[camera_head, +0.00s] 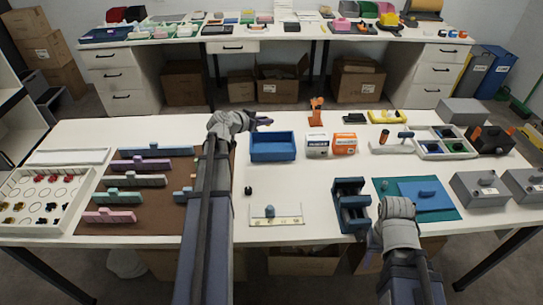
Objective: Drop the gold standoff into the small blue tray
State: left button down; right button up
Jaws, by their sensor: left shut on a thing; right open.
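The small blue tray (273,158) is an open box in the middle of the white table, and its visible floor looks empty. My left gripper (266,121) is just behind the tray's far edge, above the table and pointing right. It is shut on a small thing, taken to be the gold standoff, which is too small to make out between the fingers. My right gripper (373,237) is low at the table's front, beside a dark blue vise-like fixture. It is open, its fingers partly hidden by my wrist.
A brown mat (125,213) with coloured blocks lies left. A white plate (277,219) lies in front; the table between it and the tray is mostly clear.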

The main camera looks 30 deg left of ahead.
pick_arm(q)
jog(key=shift+s+f+m+h+b, duration=0.1)
jog(key=shift+f+m+h+b, duration=0.2)
jog(key=shift+f+b, duration=0.55)
pick_arm(e)
jog(key=shift+f, duration=1.1)
pick_arm(q)
jog(key=shift+f, duration=0.25)
notch_tip(320, 180, down, 6)
jog(key=b, duration=0.5)
pick_arm(e)
notch_tip(320, 180, down, 6)
pick_arm(q)
jog(key=c, duration=0.7)
grip_release()
jog(key=p+v, duration=0.3)
jog(key=v, duration=0.5)
pick_arm(e)
notch_tip(320, 180, up, 3)
jog(key=shift+r, duration=0.2)
